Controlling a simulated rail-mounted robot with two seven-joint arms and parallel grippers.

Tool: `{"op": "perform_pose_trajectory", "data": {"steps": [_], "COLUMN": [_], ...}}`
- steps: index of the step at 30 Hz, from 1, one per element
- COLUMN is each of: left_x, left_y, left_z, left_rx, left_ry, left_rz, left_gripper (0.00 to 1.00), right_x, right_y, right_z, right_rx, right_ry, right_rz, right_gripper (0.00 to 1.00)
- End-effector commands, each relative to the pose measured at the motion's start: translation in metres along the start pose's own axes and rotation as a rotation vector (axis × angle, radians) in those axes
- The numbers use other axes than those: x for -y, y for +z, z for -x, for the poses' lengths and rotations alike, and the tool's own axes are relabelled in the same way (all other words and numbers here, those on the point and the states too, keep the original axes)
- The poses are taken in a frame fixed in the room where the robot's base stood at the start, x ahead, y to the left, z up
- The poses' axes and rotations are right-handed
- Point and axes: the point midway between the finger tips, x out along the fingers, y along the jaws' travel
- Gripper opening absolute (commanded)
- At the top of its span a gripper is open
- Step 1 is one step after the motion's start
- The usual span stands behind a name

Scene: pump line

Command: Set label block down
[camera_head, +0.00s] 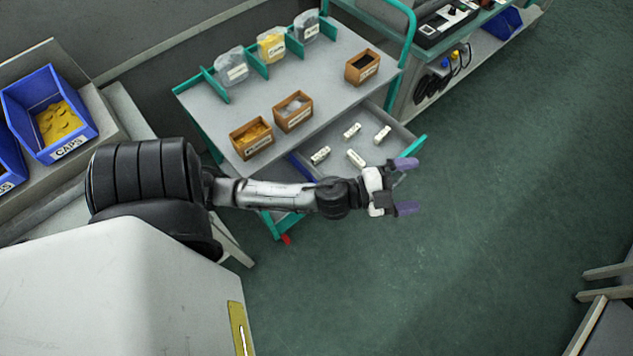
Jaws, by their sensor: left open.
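My left gripper (412,186) is open, its two purple fingers apart with nothing visible between them. It is at the front right of the open drawer, and appears over or just beyond its edge; the exact height cannot be told. Several small white label blocks lie in the drawer (338,144): one at the left (320,155), one at the back (352,130), one at the right (382,135) and one near the front (356,158). Their lettering is too small to read. My right gripper is out of view.
The cart top (325,80) holds wooden boxes, such as one (293,111) at its front, and clear bags (231,67) between teal dividers. A blue bin of yellow caps (47,112) stands at left. A bench (470,75) is at back right. The green floor (470,240) is clear.

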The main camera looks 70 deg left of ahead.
Motion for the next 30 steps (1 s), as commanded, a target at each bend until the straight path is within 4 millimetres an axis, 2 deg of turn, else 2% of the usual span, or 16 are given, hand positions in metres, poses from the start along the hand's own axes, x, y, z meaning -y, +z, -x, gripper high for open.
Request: {"op": "perform_pose_trajectory", "data": {"steps": [3, 7, 9, 12, 16, 21, 30], "left_x": [-0.015, -0.048, -0.069, -0.095, -0.118, -0.131, -0.134], "left_y": [0.032, 0.056, 0.059, 0.054, 0.041, 0.027, 0.023], "left_z": [0.034, 0.083, 0.112, 0.150, 0.189, 0.217, 0.223], "left_rx": [0.339, 0.689, 0.850, 1.032, 1.190, 1.286, 1.308], "left_ry": [-0.015, 0.073, 0.152, 0.282, 0.435, 0.561, 0.594], "left_rz": [0.215, 0.406, 0.489, 0.581, 0.661, 0.707, 0.717], "left_gripper": [0.99, 0.99, 0.99, 0.99, 0.99, 0.99, 0.99], "right_x": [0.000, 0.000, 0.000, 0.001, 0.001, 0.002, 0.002], "right_y": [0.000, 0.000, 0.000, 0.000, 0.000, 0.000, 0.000], "right_z": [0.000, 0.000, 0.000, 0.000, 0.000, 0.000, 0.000], "right_rx": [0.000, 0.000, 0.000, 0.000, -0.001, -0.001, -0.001], "right_ry": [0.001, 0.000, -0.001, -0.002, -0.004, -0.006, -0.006], "right_rz": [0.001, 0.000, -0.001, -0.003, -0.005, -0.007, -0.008], "right_gripper": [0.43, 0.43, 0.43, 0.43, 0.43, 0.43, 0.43]}}
